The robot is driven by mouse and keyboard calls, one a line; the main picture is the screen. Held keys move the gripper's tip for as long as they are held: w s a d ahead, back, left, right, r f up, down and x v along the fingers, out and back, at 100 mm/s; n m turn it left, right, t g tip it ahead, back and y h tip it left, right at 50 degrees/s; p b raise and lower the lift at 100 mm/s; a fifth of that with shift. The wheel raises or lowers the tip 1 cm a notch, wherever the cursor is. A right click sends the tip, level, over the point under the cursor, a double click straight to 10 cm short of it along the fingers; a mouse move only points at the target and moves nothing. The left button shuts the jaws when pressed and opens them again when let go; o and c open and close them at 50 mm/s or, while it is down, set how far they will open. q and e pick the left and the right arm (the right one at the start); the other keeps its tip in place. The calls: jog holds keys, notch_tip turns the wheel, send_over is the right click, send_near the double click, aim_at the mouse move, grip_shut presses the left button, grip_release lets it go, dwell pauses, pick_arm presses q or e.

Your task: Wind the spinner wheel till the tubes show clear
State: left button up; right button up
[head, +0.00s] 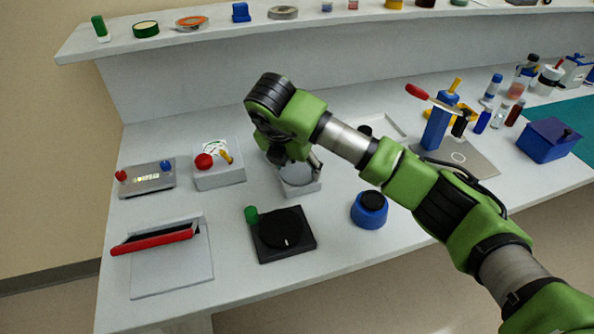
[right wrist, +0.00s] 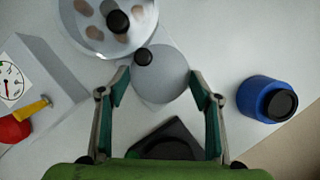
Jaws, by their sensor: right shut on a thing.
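The spinner's grey wheel (right wrist: 160,75), a round disc with a black knob (right wrist: 143,57) near its rim, lies between the fingers of my right gripper (right wrist: 159,80). The fingers are shut on its two sides. In the head view the wheel (head: 297,174) is partly covered by my right gripper (head: 300,160). Above it in the right wrist view is a larger grey rotor (right wrist: 88,25) with several brown oval spots, seemingly the tubes, and a black centre knob. The spots look brown, not clear. My left gripper is out of view.
A gauge box (head: 217,170) with a red knob and yellow lever stands left of the wheel. A black plate device (head: 284,235) with a green knob lies in front, and a blue pot (head: 369,210) right of it. A red-handled press (head: 172,255) stands front left.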

jog(key=shift+a+m, duration=0.1)
jog(key=shift+m, duration=0.3)
jog(key=o, duration=1.1)
jog(key=v, duration=1.2)
jog(key=shift+w+a, duration=0.1)
